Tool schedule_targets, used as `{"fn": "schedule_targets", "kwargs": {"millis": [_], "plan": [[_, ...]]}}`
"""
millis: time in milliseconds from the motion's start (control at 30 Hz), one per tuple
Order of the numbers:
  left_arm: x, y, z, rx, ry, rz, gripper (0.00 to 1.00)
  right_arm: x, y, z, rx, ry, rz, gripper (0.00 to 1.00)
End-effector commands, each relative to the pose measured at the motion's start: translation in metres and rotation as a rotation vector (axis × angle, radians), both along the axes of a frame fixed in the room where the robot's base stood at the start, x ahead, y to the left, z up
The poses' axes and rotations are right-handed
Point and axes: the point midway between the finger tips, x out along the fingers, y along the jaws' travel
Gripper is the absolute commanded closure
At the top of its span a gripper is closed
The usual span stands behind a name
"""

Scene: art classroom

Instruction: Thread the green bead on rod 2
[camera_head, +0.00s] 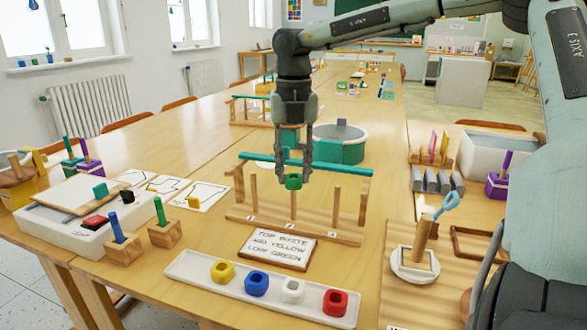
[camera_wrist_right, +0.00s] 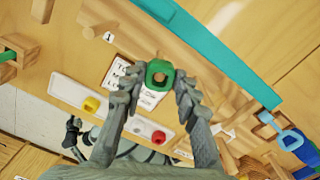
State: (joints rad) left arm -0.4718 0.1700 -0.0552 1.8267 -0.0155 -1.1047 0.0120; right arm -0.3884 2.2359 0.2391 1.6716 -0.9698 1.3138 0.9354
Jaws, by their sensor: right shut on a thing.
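My right gripper (camera_head: 293,178) is shut on the green bead (camera_head: 293,182) at the wooden rod stand (camera_head: 270,222). The bead is in line with the middle rod, rod 2 (camera_head: 294,205), whose lower part shows below it. I cannot tell whether the bead is above the rod's tip or around it. In the right wrist view the green bead (camera_wrist_right: 159,74) sits between the fingertips, its hole visible. Rod 1 (camera_head: 254,188) and rod 3 (camera_head: 337,205) are bare. A dark shape, possibly my left gripper (camera_wrist_right: 73,133), shows small in the wrist view; its jaws are unclear.
In front lie a sign (camera_head: 278,250) and a white tray (camera_head: 190,273) with yellow, blue, white and red beads. A wooden board (camera_head: 390,300) is at right.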

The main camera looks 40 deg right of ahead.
Motion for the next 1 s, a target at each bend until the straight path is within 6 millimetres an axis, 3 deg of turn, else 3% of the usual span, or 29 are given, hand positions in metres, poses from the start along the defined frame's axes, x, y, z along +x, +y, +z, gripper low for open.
{"fn": "schedule_targets", "kwargs": {"millis": [367,400,600,867,1000], "plan": [[0.000,0.000,0.000,0.000,0.000,0.000,0.53,0.000,0.000,0.000,0.000,0.000,0.000,0.82],[0.000,0.000,0.000,0.000,0.000,0.000,0.53,0.000,0.000,0.000,0.000,0.000,0.000,0.68],[0.000,0.000,0.000,0.000,0.000,0.000,0.53,0.000,0.000,0.000,0.000,0.000,0.000,0.46],[0.000,0.000,0.000,0.000,0.000,0.000,0.53,0.000,0.000,0.001,-0.001,-0.001,0.000,0.46],[0.000,0.000,0.000,0.000,0.000,0.000,0.53,0.000,0.000,0.011,-0.001,-0.002,-0.001,0.46]]}}
